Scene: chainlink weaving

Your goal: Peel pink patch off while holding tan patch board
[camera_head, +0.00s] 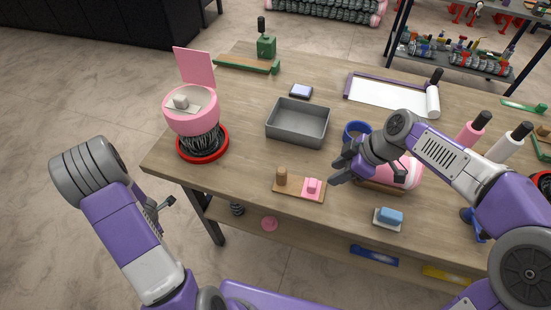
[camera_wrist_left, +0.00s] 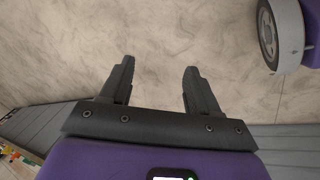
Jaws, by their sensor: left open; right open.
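The tan patch board (camera_head: 293,196) lies flat near the front edge of the table. A brown upright peg (camera_head: 281,177) stands on its left part and the pink patch (camera_head: 312,187) sits on its right part. My right gripper (camera_head: 341,170) is open, just right of the board and apparently above the table, with nothing seen between its fingers. My left gripper (camera_head: 165,204) is off the table's left front corner, far from the board. The left wrist view shows its two fingers (camera_wrist_left: 159,68) spread and empty over the floor.
A grey tray (camera_head: 298,123) stands behind the board. A pink bin (camera_head: 191,110) on a red ring is at left. A blue block on a white pad (camera_head: 388,218) lies at front right. A pink object, partly hidden, sits behind my right gripper. Bare tabletop lies left of the board.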

